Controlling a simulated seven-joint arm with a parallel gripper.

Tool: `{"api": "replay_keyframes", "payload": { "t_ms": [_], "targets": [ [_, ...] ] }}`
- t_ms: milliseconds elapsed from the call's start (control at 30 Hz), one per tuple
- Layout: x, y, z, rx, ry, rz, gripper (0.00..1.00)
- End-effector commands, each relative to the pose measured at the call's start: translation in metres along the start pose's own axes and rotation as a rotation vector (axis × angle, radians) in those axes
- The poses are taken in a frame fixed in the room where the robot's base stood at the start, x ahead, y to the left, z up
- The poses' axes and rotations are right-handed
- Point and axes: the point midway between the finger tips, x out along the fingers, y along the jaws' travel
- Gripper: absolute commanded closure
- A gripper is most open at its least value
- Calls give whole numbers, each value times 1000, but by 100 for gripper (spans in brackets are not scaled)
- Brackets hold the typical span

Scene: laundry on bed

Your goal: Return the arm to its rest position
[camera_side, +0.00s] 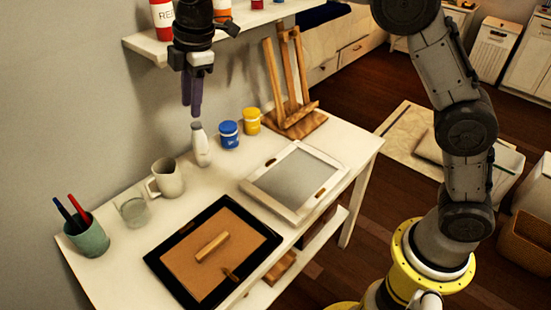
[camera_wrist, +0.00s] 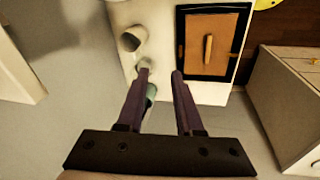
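My gripper (camera_side: 192,108) hangs in the air above the back of the white table (camera_side: 215,190), near the wall, with its fingers pointing down. In the side view it appears above the white bottle (camera_side: 201,145), with a gap between them. In the wrist view the two purple fingers of my gripper (camera_wrist: 160,74) stand apart with nothing between them. The mug (camera_wrist: 131,39), the green pen cup (camera_wrist: 151,91) and the black-framed board (camera_wrist: 190,40) show beyond the fingers. My arm's upper links are partly outside the side view.
A shelf (camera_side: 150,48) with paint containers is close to my gripper. A blue jar (camera_side: 229,135), a yellow jar (camera_side: 252,121) and a wooden easel (camera_side: 290,95) stand along the back. A grey-panelled frame (camera_side: 298,180) lies on the table. A glass (camera_side: 134,211) stands near the mug.

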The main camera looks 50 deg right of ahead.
Motion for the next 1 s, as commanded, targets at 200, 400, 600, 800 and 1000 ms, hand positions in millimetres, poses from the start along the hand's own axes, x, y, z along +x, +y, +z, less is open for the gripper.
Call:
{"api": "replay_keyframes", "payload": {
  "t_ms": [200,400,600,800,1000],
  "targets": [
    [-88,-35,70,193,33,106,65],
    [-136,-92,126,407,63,188,65],
    [-151,-166,174,656,99,257,65],
    [-128,-248,211,951,141,300,65],
    [-77,-302,228,1223,146,259,65]
  ]
}}
